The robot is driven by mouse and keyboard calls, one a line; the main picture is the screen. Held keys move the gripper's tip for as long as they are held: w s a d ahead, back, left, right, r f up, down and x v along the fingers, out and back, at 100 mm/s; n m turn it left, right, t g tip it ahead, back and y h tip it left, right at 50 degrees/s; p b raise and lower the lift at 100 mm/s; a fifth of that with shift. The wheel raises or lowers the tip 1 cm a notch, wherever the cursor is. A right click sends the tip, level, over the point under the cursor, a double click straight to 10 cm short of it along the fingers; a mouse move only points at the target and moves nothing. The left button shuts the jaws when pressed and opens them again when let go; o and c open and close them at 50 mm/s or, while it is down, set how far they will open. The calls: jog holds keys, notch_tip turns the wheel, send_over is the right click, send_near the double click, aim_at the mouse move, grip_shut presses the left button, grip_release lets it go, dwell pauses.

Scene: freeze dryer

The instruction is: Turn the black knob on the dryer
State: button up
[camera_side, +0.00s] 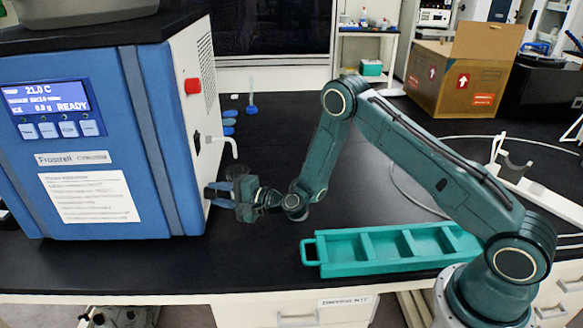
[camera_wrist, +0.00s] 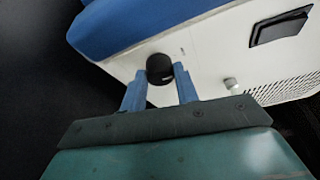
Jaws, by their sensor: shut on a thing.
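The freeze dryer (camera_side: 120,130) is a blue box with a white side panel, standing at the left of the side view. The black knob (camera_wrist: 160,68) is on that white panel (camera_wrist: 215,60) in the wrist view. My gripper (camera_wrist: 160,85) has its two blue fingers on either side of the knob and is shut on it. In the side view my gripper (camera_side: 215,195) reaches the lower part of the dryer's right side. The knob is hidden there by the fingers.
A red button (camera_side: 193,86) and a white bent pipe (camera_side: 228,144) stick out of the panel above my gripper. A black switch (camera_wrist: 280,27) shows in the wrist view. A teal tray (camera_side: 390,248) lies to the right. A cardboard box (camera_side: 455,80) stands behind.

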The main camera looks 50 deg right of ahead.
aim_at(216, 194)
dwell(0.6)
jog(key=o, duration=1)
jog(key=shift+c, duration=0.2)
jog(key=shift+s, duration=0.1)
jog(key=shift+v, duration=2.3)
notch_tip(216, 194, up, 7)
jog(key=shift+s, duration=0.15)
jog(key=shift+n, duration=0.3)
